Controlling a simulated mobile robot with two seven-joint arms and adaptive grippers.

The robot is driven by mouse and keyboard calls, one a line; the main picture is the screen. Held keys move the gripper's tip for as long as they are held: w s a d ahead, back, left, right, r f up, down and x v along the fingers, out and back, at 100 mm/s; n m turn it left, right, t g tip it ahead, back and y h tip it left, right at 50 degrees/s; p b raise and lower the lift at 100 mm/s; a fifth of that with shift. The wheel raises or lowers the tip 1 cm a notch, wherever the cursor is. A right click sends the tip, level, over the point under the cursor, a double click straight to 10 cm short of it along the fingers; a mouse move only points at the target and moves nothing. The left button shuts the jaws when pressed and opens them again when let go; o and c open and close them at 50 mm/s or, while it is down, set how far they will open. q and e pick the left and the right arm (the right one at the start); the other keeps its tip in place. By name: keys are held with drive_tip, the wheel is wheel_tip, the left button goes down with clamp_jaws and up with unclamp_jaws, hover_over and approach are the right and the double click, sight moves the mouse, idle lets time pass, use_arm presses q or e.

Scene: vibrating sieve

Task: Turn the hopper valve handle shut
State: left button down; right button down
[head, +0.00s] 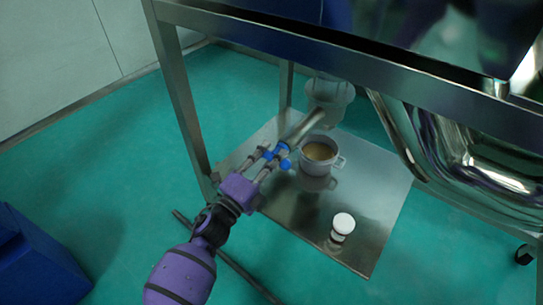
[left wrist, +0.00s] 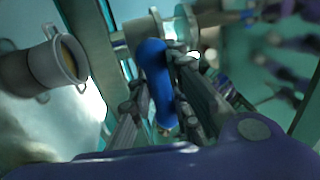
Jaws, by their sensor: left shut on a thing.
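The blue valve handle (head: 284,164) sits at the lower end of the hopper's metal outlet pipe (head: 304,128). In the left wrist view the handle (left wrist: 156,80) is a blue bar that runs between the fingers. My left gripper (head: 273,160) comes in from the lower left and is shut on the handle. The gripper's fingers (left wrist: 160,95) hide part of the handle. The pipe's metal end (left wrist: 142,32) shows just beyond the handle. My right gripper is not in view.
A metal pot with brown contents (head: 318,153) stands on the steel shelf (head: 375,190), close right of the handle. A small white-topped jar (head: 343,223) stands nearer the shelf's front. A steel frame leg (head: 182,95) rises left of the gripper. A blue box (head: 35,260) is at lower left.

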use_arm(q)
drive_tip(key=c, duration=1.6)
unclamp_jaws()
drive_tip(key=shift+c, duration=0.2)
drive_tip(key=shift+s+a, duration=0.1)
drive_tip(key=v, duration=1.1)
drive_tip(key=shift+s+a, duration=0.25)
drive_tip(key=shift+s, duration=0.05)
drive_tip(key=shift+f, duration=0.15)
